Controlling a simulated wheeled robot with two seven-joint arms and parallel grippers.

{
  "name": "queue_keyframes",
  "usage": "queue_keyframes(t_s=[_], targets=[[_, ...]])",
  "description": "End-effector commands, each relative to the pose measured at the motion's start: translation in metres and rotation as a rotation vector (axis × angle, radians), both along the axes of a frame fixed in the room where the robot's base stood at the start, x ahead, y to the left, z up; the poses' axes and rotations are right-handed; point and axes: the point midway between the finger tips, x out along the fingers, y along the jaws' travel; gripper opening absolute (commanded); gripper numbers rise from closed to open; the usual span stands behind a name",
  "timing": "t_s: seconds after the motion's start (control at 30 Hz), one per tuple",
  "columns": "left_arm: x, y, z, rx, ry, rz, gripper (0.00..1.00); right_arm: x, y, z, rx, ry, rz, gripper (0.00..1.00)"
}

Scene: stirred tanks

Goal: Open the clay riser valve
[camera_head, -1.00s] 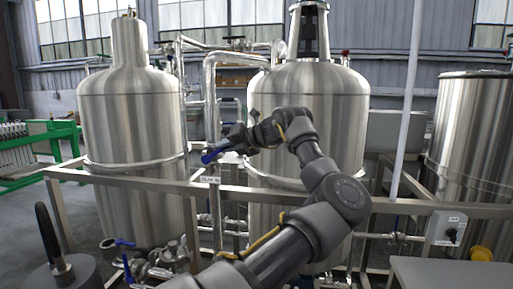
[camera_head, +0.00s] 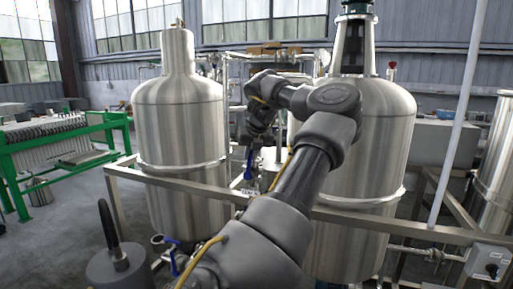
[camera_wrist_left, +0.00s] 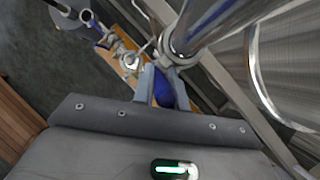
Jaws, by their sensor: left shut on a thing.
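The clay riser valve shows by its blue lever handle (camera_head: 249,163), which hangs nearly straight down in the head view beside the pipes between two steel tanks. My left gripper (camera_head: 256,142) is at the top of this handle. In the left wrist view, the two fingers (camera_wrist_left: 154,88) are shut around the blue handle (camera_wrist_left: 164,90), just below a steel pipe (camera_wrist_left: 205,28). The valve body is mostly hidden by my gripper and arm. A small label (camera_head: 240,194) on the frame rail is partly covered and unreadable. My right gripper is not in view.
A left steel tank (camera_head: 180,120) and a right steel tank (camera_head: 385,130) stand behind a metal frame rail (camera_head: 420,225).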

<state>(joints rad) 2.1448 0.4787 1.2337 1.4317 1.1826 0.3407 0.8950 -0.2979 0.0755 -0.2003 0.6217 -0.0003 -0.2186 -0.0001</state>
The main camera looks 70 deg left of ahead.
Motion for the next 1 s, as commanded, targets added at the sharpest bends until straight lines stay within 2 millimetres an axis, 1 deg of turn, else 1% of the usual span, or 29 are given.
queue_keyframes(t_s=[0.03,0.2,0.7,0.73,0.8,0.87,0.9,1.0], targets=[[-0.0005,0.0019,0.0051,-0.006,-0.016,-0.002,0.00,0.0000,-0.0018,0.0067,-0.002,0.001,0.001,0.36],[-0.0028,0.0041,0.0039,-0.028,-0.048,-0.003,0.00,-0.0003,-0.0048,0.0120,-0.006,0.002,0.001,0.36],[-0.0022,0.0045,0.0028,-0.035,-0.059,-0.004,0.00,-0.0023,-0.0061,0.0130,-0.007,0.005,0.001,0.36],[-0.0022,0.0045,0.0028,-0.035,-0.059,-0.004,0.17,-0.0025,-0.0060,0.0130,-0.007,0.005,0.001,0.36],[-0.0023,0.0044,0.0025,-0.036,-0.058,-0.004,0.26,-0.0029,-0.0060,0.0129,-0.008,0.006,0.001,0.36],[-0.0026,0.0042,0.0022,-0.037,-0.058,-0.004,0.34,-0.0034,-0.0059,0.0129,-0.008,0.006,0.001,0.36],[-0.0027,0.0042,0.0021,-0.038,-0.058,-0.003,0.36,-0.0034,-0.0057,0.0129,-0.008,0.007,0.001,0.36],[-0.0031,0.0040,0.0017,-0.039,-0.058,-0.002,0.36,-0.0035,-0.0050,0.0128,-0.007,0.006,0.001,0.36]])
